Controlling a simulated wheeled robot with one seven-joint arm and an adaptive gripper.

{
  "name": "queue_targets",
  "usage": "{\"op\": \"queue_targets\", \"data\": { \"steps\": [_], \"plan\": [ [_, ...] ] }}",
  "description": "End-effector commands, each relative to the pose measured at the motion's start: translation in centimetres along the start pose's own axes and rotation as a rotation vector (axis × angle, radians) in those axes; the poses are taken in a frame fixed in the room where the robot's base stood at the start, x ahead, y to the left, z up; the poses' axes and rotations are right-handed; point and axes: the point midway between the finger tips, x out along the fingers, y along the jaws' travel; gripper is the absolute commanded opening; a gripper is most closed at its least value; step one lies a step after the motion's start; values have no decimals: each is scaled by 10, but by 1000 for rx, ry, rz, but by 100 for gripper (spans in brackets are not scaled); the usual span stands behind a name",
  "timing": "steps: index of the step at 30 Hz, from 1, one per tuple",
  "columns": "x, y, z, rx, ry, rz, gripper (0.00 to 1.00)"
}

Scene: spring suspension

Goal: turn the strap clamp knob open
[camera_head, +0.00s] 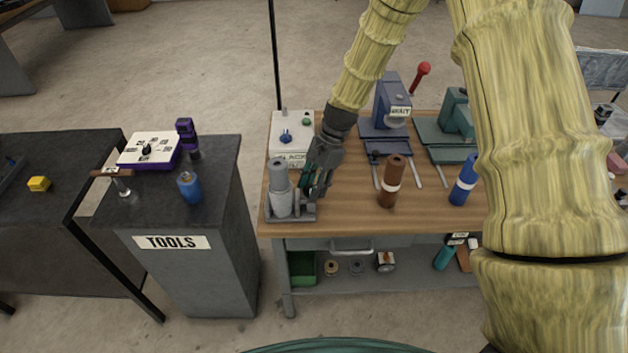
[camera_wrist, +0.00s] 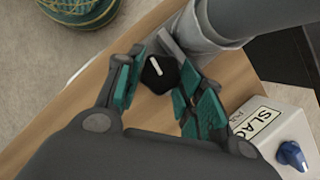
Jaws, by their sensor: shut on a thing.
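The strap clamp knob (camera_wrist: 158,74) is black with a white line across its face; it sits between my fingertips in the wrist view. My gripper (camera_wrist: 163,72), with teal finger pads, is shut on the knob. In the head view my gripper (camera_head: 312,182) is at the right side of the grey cylinder (camera_head: 279,190), which stands upright in a grey clamp base (camera_head: 290,211) at the left front of the wooden table. The knob is hidden there by the gripper. The grey cylinder also shows in the wrist view (camera_wrist: 208,30).
A white box labelled SLACK (camera_head: 290,148) with a blue knob stands behind the clamp. A brown cylinder (camera_head: 391,182) and a blue cylinder (camera_head: 463,181) stand to the right. Blue (camera_head: 385,135) and green (camera_head: 450,140) machines are behind them. The tools cabinet (camera_head: 190,230) is at left.

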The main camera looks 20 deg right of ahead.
Motion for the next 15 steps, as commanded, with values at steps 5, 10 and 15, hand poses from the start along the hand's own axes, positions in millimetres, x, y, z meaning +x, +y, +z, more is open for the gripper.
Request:
{"op": "queue_targets", "data": {
  "steps": [5,10,15],
  "plan": [
    [0,-1,0,-91,1,39,14],
    [0,-1,0,-145,0,61,14],
    [0,-2,0,-170,0,71,14]
  ]
}}
